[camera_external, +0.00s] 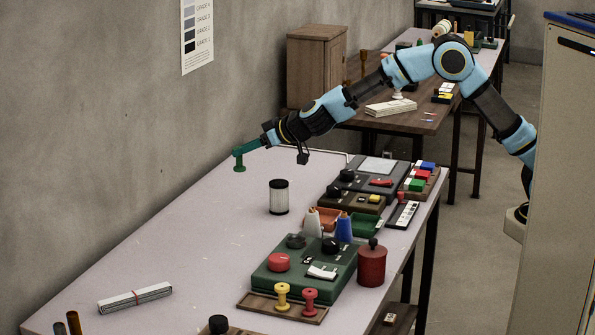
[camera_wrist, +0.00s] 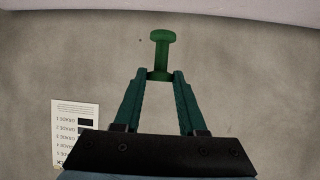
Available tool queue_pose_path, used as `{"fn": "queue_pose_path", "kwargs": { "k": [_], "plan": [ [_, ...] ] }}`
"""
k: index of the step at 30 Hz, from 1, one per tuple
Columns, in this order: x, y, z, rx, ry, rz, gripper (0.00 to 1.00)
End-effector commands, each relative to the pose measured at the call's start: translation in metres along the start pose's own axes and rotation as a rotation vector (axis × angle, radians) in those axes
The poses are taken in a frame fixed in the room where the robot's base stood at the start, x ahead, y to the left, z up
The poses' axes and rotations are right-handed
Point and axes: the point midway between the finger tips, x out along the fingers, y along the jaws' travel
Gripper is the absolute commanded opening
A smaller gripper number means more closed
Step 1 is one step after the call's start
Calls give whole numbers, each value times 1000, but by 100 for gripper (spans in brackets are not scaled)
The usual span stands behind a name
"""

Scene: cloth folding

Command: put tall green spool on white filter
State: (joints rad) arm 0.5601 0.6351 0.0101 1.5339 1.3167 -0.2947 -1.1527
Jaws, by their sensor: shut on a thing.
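The tall green spool (camera_wrist: 160,52) is held between the fingertips of my gripper (camera_wrist: 159,76) in the wrist view. In the external view the green spool (camera_external: 239,162) hangs upright below my gripper's teal fingers (camera_external: 245,149), above the table's far left part. The white filter (camera_external: 279,197) is a white ribbed cylinder with black ends, standing upright on the table. It is to the right of and lower in the picture than the spool, and apart from it. The filter does not show in the wrist view.
A green device (camera_external: 300,268), a red canister (camera_external: 372,264) and a wooden rack with yellow (camera_external: 282,296) and red spools (camera_external: 309,301) stand nearer the camera. Dark boxes (camera_external: 352,202) lie right of the filter. The table (camera_external: 190,245) is clear to its left.

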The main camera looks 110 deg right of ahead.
Motion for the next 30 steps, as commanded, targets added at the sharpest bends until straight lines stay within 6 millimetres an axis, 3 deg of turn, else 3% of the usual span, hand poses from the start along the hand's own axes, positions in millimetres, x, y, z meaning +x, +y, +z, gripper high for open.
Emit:
{"fn": "queue_pose_path", "kwargs": {
  "k": [1,6,12,18,24,30],
  "plan": [
    [-3,20,-8,28,-2,55,0],
    [-8,88,-8,136,-2,252,0],
    [-19,143,-2,227,-1,416,0],
    [-16,160,16,253,-3,468,0],
    [1,160,47,254,-1,467,0],
    [9,160,61,254,0,465,0]
  ]
}}
